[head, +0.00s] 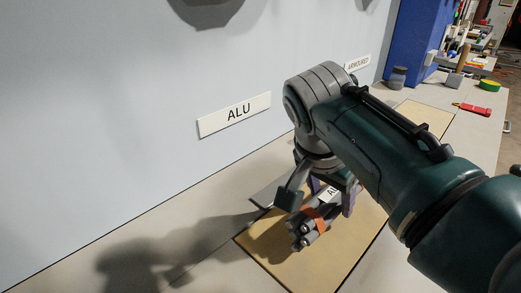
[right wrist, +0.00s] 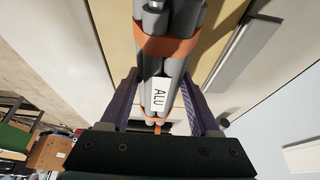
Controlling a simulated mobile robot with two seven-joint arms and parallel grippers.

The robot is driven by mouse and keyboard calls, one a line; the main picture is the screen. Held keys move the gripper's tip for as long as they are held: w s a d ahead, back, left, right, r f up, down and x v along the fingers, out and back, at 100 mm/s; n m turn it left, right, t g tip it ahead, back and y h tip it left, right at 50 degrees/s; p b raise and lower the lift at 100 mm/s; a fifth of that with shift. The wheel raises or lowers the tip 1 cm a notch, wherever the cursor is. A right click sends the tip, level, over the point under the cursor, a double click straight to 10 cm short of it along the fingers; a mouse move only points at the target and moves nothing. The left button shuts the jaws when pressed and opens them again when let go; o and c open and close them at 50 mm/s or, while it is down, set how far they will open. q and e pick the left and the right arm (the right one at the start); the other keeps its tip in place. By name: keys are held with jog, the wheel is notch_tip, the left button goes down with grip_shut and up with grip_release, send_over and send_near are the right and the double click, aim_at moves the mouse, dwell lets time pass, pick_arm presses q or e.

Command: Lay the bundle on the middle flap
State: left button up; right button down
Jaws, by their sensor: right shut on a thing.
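The bundle (head: 309,226) is several grey cable pieces tied with orange bands, with a white ALU tag. My right gripper (head: 320,201) points down and is shut on it. In the right wrist view the bundle (right wrist: 168,62) runs lengthwise between the two purple fingers of the gripper (right wrist: 157,95). A tan flap (head: 335,256) lies below the bundle, in front of the ALU sign. I cannot tell whether the bundle touches it. Another tan panel (head: 427,114) lies farther back, partly hidden by my right arm. My left gripper is not in view.
The ALU sign (head: 234,114) and the ARMOURED sign (head: 357,64) are on the pale wall. A jar (head: 397,78), a red tool (head: 475,109) and a green roll (head: 489,86) stand or lie at the far end. The grey surface at the front left is clear.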

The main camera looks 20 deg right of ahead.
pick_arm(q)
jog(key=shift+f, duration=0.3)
pick_arm(e)
jog(key=shift+f, duration=0.75)
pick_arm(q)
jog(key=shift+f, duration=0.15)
pick_arm(e)
jog(key=shift+f, duration=0.2)
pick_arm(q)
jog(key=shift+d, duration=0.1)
pick_arm(e)
jog(key=shift+c, duration=0.6)
grip_release()
